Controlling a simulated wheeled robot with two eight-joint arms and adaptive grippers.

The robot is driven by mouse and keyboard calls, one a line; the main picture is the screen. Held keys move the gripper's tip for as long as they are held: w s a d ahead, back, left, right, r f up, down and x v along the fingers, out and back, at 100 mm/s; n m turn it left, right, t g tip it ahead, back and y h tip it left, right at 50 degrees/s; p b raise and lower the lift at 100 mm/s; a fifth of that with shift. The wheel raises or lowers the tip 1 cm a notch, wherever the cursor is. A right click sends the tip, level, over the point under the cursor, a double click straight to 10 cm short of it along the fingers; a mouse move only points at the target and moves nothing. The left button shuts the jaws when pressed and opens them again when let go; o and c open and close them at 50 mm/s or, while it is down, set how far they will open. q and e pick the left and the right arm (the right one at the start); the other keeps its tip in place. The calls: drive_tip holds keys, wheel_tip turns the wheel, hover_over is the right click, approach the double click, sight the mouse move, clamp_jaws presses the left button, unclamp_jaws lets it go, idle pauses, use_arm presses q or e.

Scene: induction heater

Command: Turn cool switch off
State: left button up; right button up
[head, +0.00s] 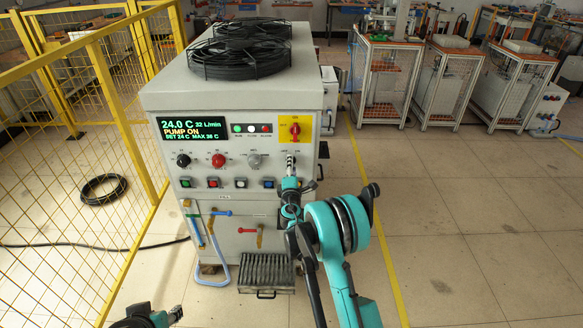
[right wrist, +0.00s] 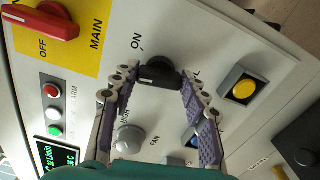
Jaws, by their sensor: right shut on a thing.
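The cool switch, a black rotary knob (right wrist: 158,72), sits on the grey front panel of the heater cabinet (head: 230,95) beside a printed ON label. My right gripper (right wrist: 160,76) has its two purple-padded fingers closed on either side of the knob. In the head view my right gripper (head: 290,175) reaches the panel's right side and hides most of the knob. The cabinet's display (head: 192,128) reads 24.0 C, 32 L/min and PUMP ON.
A red main switch (head: 295,129) on a yellow plate is just above the knob. A yellow button (right wrist: 243,89) and a grey fan knob (right wrist: 129,138) are close by. Yellow mesh fencing (head: 75,130) stands left. The floor to the right is open.

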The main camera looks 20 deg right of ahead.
drive_tip(key=o, duration=1.2)
drive_tip(key=shift+c, duration=0.2)
drive_tip(key=v, duration=1.2)
